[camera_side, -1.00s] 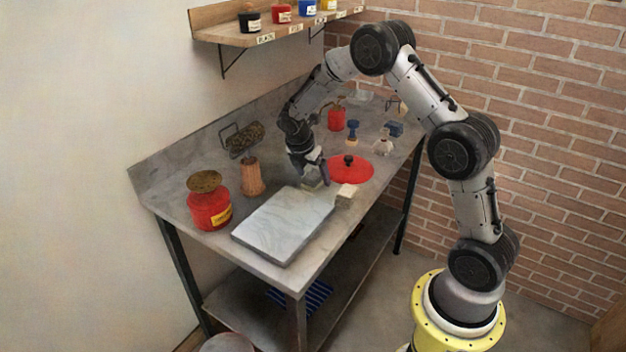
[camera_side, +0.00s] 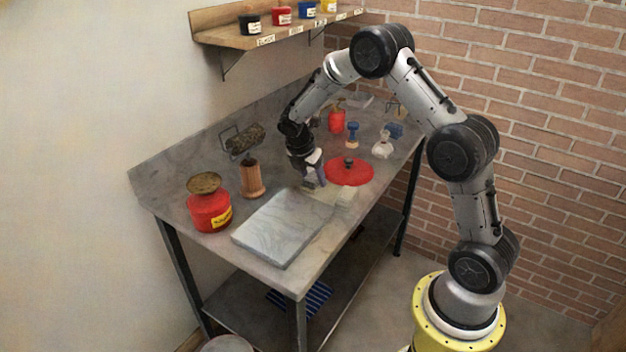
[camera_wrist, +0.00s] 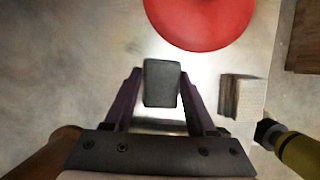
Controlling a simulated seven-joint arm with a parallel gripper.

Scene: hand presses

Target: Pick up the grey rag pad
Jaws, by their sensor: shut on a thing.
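The grey rag pad (camera_wrist: 161,84) is a small dark grey block between the two fingers of my gripper (camera_wrist: 160,78) in the wrist view. The fingers stand on its left and right sides and are shut on it. In the side view my gripper (camera_side: 312,182) points down over the bench, just left of the red disc. The pad is small and mostly hidden by the fingers there. I cannot tell whether the pad touches the bench top.
A red disc (camera_side: 340,175) with a black knob lies close to the right of my gripper. A pale block (camera_side: 345,195) is near the front edge. A grey slab (camera_side: 283,228) lies in front. A wooden-handled tool (camera_side: 252,181) and red pot (camera_side: 209,211) stand left.

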